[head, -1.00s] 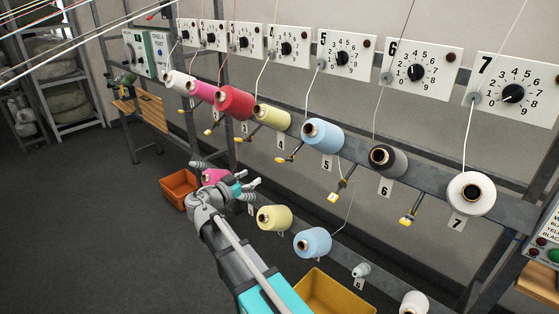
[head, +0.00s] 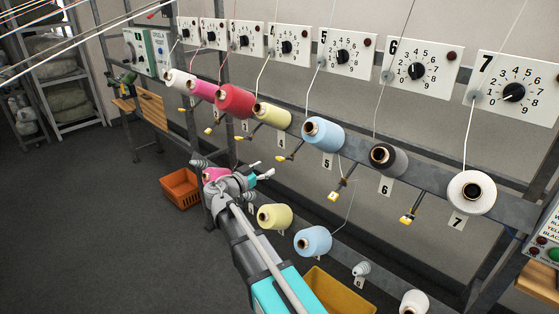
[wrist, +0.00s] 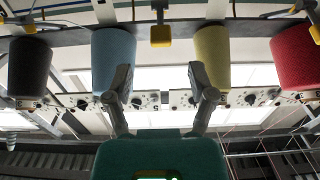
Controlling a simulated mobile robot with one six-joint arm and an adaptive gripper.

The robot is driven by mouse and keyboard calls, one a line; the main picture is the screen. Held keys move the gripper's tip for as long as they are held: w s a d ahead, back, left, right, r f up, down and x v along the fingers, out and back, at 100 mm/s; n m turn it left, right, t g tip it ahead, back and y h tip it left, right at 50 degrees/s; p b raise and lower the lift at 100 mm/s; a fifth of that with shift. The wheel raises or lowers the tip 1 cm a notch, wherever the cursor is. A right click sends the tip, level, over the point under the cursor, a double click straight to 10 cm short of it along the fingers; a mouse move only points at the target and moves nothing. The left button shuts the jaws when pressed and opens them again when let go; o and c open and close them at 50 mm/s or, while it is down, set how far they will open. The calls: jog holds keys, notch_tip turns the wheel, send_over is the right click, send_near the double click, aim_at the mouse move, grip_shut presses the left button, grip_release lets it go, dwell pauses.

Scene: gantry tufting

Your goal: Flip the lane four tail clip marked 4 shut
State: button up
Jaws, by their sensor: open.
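The lane four tail clip (head: 281,158) is a small yellow-tipped piece on a dark arm, sticking out from the rail just right of the yellow cone (head: 272,116). In the wrist view the clip (wrist: 161,36) hangs between the blue cone (wrist: 113,62) and the yellow cone (wrist: 212,58). Its number is too small to read, and I cannot tell its flap position. My gripper (head: 263,168) is open and empty, to the left of and slightly below the clip in the head view. In the wrist view my gripper (wrist: 160,75) has its fingers spread on either side of the clip's line, apart from it.
The blue cone (head: 323,133) and red cone (head: 236,101) flank this lane on the rail. Similar clips stick out in neighbouring lanes, such as one (head: 333,196) to the right. Lower spare cones (head: 274,217) and an orange bin (head: 180,188) are close to my arm.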

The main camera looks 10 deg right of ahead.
aim_at(281, 158)
jog(key=x, duration=0.8)
